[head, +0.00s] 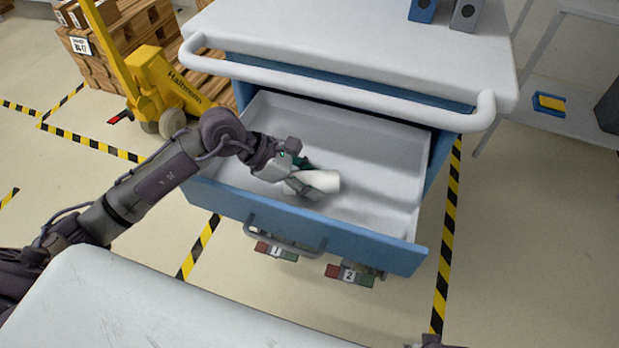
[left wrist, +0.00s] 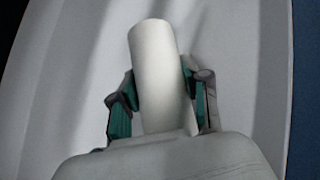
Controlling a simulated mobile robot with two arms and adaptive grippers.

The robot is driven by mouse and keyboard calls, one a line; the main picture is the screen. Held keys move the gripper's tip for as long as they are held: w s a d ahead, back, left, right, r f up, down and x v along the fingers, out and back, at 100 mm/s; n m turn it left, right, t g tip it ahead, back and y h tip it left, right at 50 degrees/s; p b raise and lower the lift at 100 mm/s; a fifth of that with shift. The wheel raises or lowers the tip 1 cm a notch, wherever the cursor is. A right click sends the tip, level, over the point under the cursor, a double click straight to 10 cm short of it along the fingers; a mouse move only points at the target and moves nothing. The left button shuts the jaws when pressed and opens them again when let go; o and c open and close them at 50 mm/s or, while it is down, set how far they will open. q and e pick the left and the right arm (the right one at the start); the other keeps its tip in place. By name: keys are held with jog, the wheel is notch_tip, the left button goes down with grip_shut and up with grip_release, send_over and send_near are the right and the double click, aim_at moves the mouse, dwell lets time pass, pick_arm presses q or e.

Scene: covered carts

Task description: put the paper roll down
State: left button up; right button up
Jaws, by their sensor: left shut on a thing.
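The white paper roll (head: 322,180) is in my left gripper (head: 305,178), inside the open drawer (head: 390,150) of the blue cart. In the left wrist view the paper roll (left wrist: 155,60) stands out between the two green-padded fingers of the left gripper (left wrist: 162,95), which press on its sides. The pale drawer floor (left wrist: 225,60) lies behind it. I cannot tell whether the roll touches the floor. My right gripper does not show.
The cart's white top (head: 370,40) and its rail (head: 330,88) overhang the drawer's back. The drawer's blue front with a handle (head: 285,240) faces me. The drawer's right part looks empty. A yellow pallet jack (head: 150,85) stands at the back left.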

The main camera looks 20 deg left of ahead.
pick_arm(q)
jog(key=shift+f, duration=0.1)
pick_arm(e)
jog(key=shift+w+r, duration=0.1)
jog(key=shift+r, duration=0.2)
pick_arm(q)
jog(key=o, duration=1.3)
jog(key=shift+c, duration=0.2)
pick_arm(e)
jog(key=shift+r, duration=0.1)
pick_arm(q)
jog(key=v, duration=1.2)
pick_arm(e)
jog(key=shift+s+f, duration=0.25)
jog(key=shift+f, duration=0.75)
pick_arm(q)
jog(key=shift+a, duration=0.1)
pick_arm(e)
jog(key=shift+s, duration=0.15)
